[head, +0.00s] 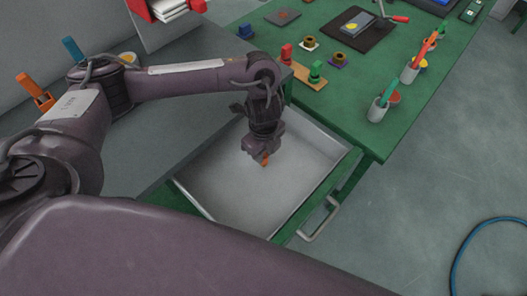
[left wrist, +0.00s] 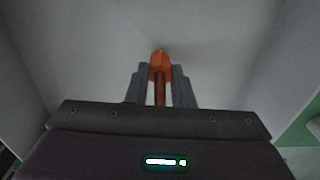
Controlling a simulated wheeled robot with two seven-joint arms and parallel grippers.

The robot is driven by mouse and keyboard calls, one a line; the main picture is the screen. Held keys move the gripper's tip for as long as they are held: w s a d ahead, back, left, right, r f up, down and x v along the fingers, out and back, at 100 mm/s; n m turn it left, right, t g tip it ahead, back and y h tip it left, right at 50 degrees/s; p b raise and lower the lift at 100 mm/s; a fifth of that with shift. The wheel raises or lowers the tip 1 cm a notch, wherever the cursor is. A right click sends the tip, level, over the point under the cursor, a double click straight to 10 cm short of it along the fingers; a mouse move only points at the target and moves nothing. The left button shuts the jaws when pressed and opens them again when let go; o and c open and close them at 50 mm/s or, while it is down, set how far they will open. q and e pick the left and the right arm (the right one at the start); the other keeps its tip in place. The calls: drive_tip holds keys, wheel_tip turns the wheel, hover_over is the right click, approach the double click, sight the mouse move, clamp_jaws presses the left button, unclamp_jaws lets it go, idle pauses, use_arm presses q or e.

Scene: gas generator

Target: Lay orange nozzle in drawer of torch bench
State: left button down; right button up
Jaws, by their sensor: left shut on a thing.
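The orange nozzle (head: 265,159) is between the fingers of my left gripper (head: 263,153). In the left wrist view the nozzle (left wrist: 160,68) shows an orange head and a darker brownish stem, held between the two grey fingers of the gripper (left wrist: 160,85). The drawer (head: 230,190) of the torch bench is pulled open, and its pale grey inside looks empty. The left gripper points down inside the drawer's outline. I cannot tell whether the nozzle touches the drawer floor. My right gripper is not in view.
The green bench top (head: 400,120) holds red and green nozzles on a wooden block (head: 308,76), cups (head: 377,110) with coloured sticks, and a dark mat (head: 358,30). The drawer handle (head: 320,220) sticks out at the front. A blue hose (head: 455,265) lies on the floor.

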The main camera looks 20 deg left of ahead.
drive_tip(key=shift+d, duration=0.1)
use_arm(q)
drive_tip(key=shift+f, duration=0.15)
drive_tip(key=c, duration=1.3)
unclamp_jaws()
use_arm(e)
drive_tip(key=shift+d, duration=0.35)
use_arm(q)
drive_tip(key=shift+o, duration=0.2)
wheel_tip(320, 180, up, 11)
drive_tip(key=p, duration=0.3)
drive_tip(key=shift+r+p, duration=0.2)
drive_tip(key=shift+p, duration=0.1)
drive_tip(key=shift+r, duration=0.5)
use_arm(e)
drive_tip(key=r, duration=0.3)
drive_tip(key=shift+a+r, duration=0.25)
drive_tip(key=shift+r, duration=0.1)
use_arm(q)
drive_tip(key=shift+s+f, duration=0.1)
drive_tip(key=shift+s, duration=0.05)
